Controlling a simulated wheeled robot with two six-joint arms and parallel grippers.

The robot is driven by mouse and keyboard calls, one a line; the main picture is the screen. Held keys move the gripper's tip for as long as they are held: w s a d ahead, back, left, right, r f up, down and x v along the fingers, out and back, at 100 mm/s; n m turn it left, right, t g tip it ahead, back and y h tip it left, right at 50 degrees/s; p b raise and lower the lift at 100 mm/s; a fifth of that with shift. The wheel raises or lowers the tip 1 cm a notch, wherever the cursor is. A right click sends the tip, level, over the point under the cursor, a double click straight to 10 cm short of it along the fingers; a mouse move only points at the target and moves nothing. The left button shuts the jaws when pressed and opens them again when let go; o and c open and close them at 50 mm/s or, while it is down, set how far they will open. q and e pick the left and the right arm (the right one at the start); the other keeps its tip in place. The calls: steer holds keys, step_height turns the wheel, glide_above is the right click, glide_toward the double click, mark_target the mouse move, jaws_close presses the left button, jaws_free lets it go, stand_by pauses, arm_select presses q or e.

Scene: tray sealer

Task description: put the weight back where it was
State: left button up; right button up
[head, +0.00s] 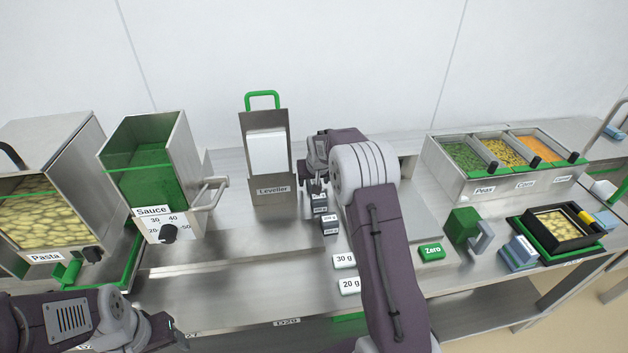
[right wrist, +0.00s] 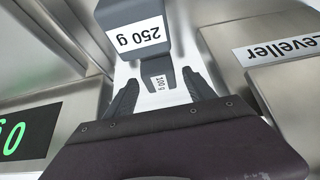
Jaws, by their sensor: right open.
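My right arm hides part of the bench.
The leveller (head: 268,165) stands just left of the weights. White 30 g (head: 344,261) and 20 g (head: 349,286) labels lie nearer me.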

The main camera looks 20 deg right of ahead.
steer(key=shift+s+r, duration=0.1)
steer(key=shift+r, duration=0.4)
steer(key=p+v, duration=0.1)
steer(key=v, duration=1)
steer(key=shift+s+a+r+p, duration=0.1)
steer(key=shift+s+r+p, duration=0.05)
steer(key=shift+p, duration=0.25)
